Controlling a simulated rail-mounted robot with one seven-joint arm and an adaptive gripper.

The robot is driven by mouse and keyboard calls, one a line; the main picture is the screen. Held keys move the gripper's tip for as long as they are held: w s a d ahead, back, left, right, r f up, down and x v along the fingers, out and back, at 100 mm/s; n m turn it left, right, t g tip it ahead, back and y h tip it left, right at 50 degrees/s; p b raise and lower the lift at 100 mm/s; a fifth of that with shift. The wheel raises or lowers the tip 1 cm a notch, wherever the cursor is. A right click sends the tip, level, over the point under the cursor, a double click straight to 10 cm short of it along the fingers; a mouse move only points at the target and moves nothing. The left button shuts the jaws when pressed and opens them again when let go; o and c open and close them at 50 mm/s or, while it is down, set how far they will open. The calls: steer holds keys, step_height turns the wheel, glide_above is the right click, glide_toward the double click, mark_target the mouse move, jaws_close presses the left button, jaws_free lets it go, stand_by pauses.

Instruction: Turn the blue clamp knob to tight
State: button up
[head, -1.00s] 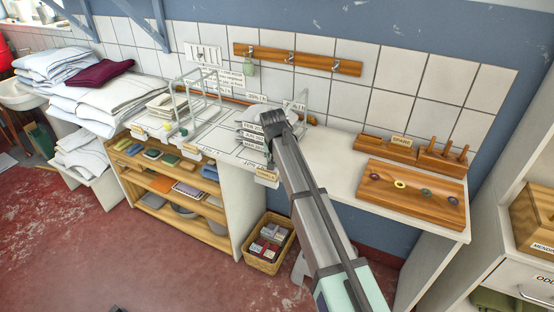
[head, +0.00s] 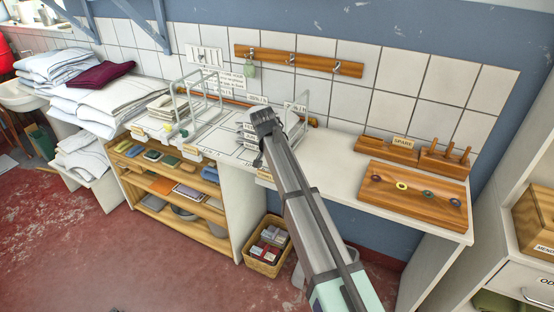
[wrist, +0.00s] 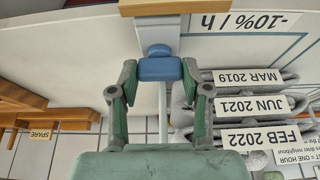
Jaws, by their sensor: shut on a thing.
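The blue clamp knob (wrist: 160,68) shows in the upper middle of the wrist view, with a rounded blue part above its flat block. A wooden piece (wrist: 172,7) lies just beyond it. My gripper (wrist: 160,74) has its two green-grey fingers on either side of the knob's block, shut on it. In the head view my wrist (head: 264,121) is over the white worktop, and it hides the knob and my fingertips.
Grey rolls labelled MAR 2019, JUN 2021 and FEB 2022 (wrist: 258,138) lie close to the right finger in the wrist view. Wire frames (head: 200,95) stand left of my wrist. A wooden board with rings (head: 415,190) lies right. A basket (head: 268,246) sits on the floor.

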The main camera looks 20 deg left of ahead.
steer(key=o, duration=1.2)
steer(key=shift+f, duration=0.1)
steer(key=shift+c, duration=0.2)
steer(key=v, duration=1.2)
steer(key=shift+w, duration=0.1)
